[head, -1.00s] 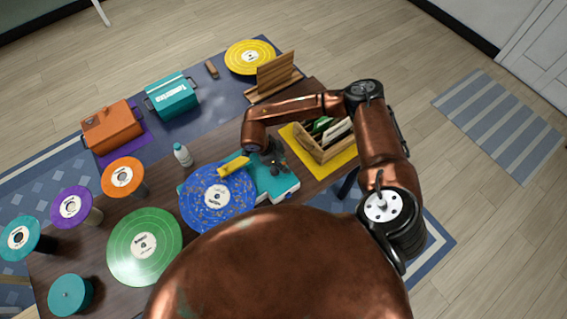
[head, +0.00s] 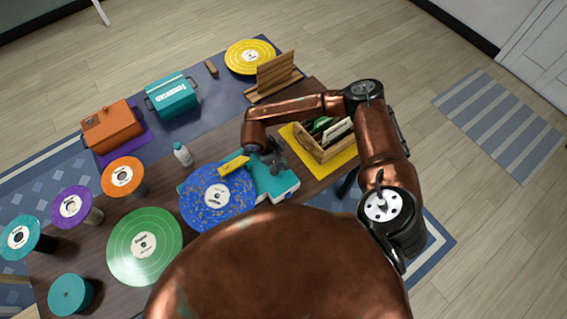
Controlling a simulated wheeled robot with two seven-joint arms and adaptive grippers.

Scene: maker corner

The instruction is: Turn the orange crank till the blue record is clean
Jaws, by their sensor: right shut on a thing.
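The blue record (head: 205,209) lies flat on the teal machine (head: 283,184), with brownish specks still scattered over its surface. A yellow bar (head: 234,165) reaches over the record's upper right edge. My right gripper (head: 275,160) is low over the machine's right part, beside the record. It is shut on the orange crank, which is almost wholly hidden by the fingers. My left gripper is out of view.
A white bottle (head: 183,155) stands just behind the record. A wooden crate (head: 323,148) with sleeves sits on a yellow mat to the right. A green record (head: 124,261) lies at left, near orange (head: 130,168) and purple (head: 60,205) records on stands.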

